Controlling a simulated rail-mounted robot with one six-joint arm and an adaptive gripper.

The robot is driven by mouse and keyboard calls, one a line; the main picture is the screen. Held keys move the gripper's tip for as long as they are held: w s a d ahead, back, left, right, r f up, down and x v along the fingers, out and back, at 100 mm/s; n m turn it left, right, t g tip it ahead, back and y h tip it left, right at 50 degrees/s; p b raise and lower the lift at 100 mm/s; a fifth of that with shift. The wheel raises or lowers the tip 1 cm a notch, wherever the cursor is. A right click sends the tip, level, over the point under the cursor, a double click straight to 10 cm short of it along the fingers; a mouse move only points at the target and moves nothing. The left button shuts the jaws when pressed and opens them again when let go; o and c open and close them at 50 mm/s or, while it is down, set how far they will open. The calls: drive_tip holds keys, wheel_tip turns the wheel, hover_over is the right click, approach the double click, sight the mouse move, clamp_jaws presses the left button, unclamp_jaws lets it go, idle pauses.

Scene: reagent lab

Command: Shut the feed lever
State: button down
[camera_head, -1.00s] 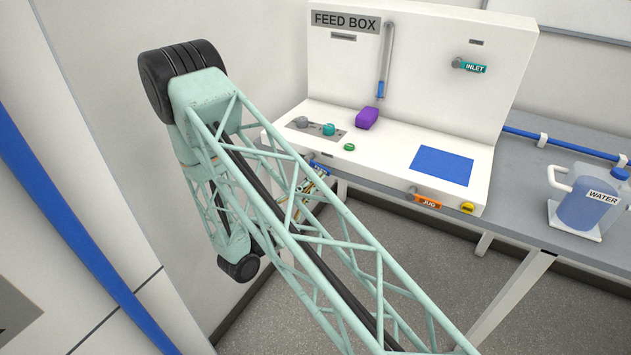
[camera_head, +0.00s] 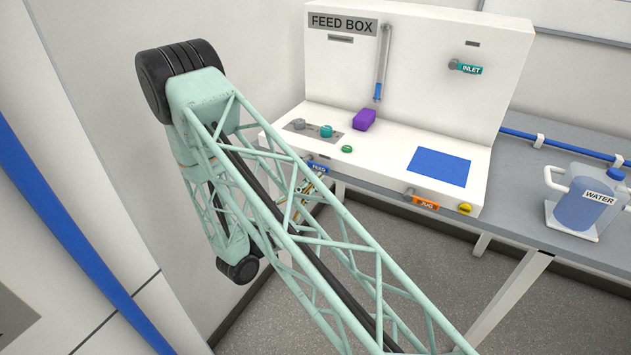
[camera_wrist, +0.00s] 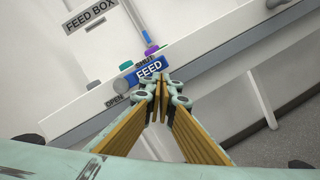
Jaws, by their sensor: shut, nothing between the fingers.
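The feed lever (camera_wrist: 148,71) is a blue handle marked FEED on the front face of the feed box. In the wrist view it extends right from its grey pivot, just below the SHUT label (camera_wrist: 150,62). The OPEN label (camera_wrist: 115,100) lies lower left of it. The lever also shows in the head view (camera_head: 318,168), partly behind my arm. My gripper (camera_wrist: 162,84) is shut and empty, its tips close to the right end of the lever. I cannot tell whether they touch it. In the head view my gripper (camera_head: 314,187) is partly hidden by my arm's lattice.
The white feed box (camera_head: 395,140) carries a purple block (camera_head: 364,119), a teal knob (camera_head: 326,131), a green button (camera_head: 347,149) and an orange JUG lever (camera_head: 425,203). A water jug (camera_head: 588,199) stands on the grey bench at right. Floor space below is open.

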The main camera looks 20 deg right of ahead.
drive_tip(key=shift+f, duration=0.15)
drive_tip(key=s+a+f, duration=0.6)
drive_tip(key=a, duration=0.1)
drive_tip(key=shift+s, duration=0.3)
idle(0.7)
idle(0.6)
